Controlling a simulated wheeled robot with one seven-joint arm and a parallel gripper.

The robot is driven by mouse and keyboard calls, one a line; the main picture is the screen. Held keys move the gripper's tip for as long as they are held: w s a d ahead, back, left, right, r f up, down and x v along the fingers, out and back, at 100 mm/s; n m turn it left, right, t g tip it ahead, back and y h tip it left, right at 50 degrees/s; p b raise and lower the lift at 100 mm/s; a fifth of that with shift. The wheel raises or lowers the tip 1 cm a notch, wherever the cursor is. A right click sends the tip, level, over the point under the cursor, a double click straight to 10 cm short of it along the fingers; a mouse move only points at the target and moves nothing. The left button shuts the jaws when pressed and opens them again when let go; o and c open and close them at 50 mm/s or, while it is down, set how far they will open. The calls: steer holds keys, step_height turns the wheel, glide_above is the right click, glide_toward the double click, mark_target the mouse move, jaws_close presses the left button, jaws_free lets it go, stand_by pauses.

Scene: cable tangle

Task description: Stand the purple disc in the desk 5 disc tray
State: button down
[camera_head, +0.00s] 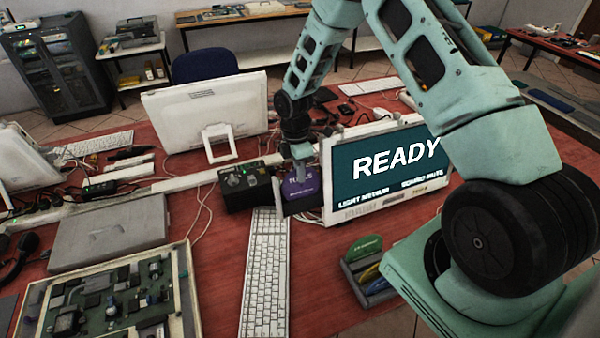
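The purple disc (303,188), with pale lettering, stands upright at the left edge of the READY monitor. A dark panel or holder (302,207) covers its lower part. My gripper (299,171) points down at the disc's top left edge and overlaps it in the picture. Its fingers are too small and dark to tell whether they are shut on the disc. A grey tray (352,285) at the front, right of the keyboard, holds an upright green disc (364,247) with yellow and blue items beside it. I cannot read any desk number on it.
The READY monitor (385,170) stands right of my gripper. A black box (246,188) sits close on its left, and a white keyboard (265,275) lies in front. An open circuit-board case (182,290) is at lower left. Red desk between keyboard and tray is clear.

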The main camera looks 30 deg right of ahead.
steer(key=shift+s+a+f, duration=0.1)
steer(key=shift+s+f, duration=0.25)
steer(key=shift+f, duration=0.3)
steer(key=shift+s+a+f, duration=0.1)
steer(key=shift+s+f, duration=0.25)
steer(key=shift+f, duration=0.3)
steer(key=c, duration=1.5)
jaws_free()
steer(key=shift+b, duration=0.3)
steer(key=shift+w, duration=0.1)
steer(key=shift+w+r, duration=0.15)
steer(key=shift+r, duration=0.2)
steer(key=w+r+b, duration=0.2)
steer(key=r, duration=0.7)
steer(key=w+d+r+b, duration=0.1)
steer(key=w+r+b, duration=0.1)
steer(key=r, duration=0.8)
steer(key=shift+w+b, duration=0.25)
steer(key=shift+b, duration=0.05)
